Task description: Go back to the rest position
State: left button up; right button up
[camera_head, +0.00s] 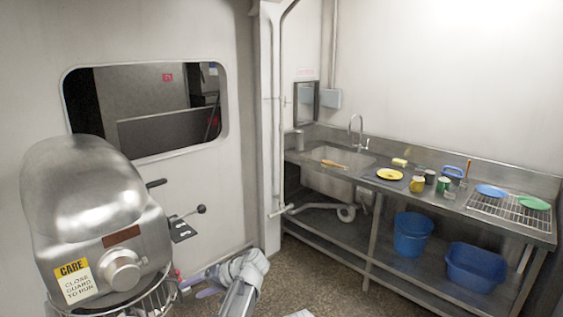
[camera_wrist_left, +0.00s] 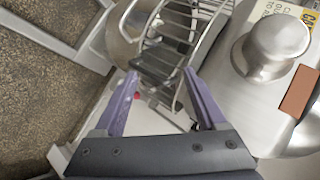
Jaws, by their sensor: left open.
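My left gripper (camera_head: 190,283) is low in the head view, just right of the wire guard (camera_head: 152,301) of a large steel mixer (camera_head: 100,215). In the left wrist view my left gripper (camera_wrist_left: 160,72) has its two purple fingers spread apart with nothing held between them. The mixer's wire guard (camera_wrist_left: 205,22) is right beyond the fingertips; whether they touch it I cannot tell. A small red spot (camera_wrist_left: 137,95) shows beside the left finger. My right gripper is not in view.
A steel sink counter (camera_head: 375,168) runs along the right wall, holding a yellow plate (camera_head: 389,174), cups and a wire rack (camera_head: 509,210). Blue tubs (camera_head: 476,266) stand on its lower shelf. A mixer lever (camera_head: 188,212) juts right. Speckled floor (camera_head: 305,270) between mixer and counter looks clear.

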pick_arm(q)
jog(key=s+d+f+m+h, duration=0.1)
jog(key=s+d+f+h, duration=0.4)
jog(key=s, duration=0.4)
jog(key=s+d+f+m+h, duration=0.1)
jog(key=s+d+f+h, duration=0.2)
jog(key=s+f+h, duration=0.4)
jog(key=s+d+r+m+g+y, duration=0.1)
jog(key=s+d+m, duration=0.3)
jog(key=d, duration=0.7)
jog(key=s+r+y, duration=0.1)
jog(key=s, duration=0.1)
jog(key=shift+s+r+g, duration=0.2)
jog(key=shift+s+g, duration=0.15)
jog(key=shift+g, duration=0.05)
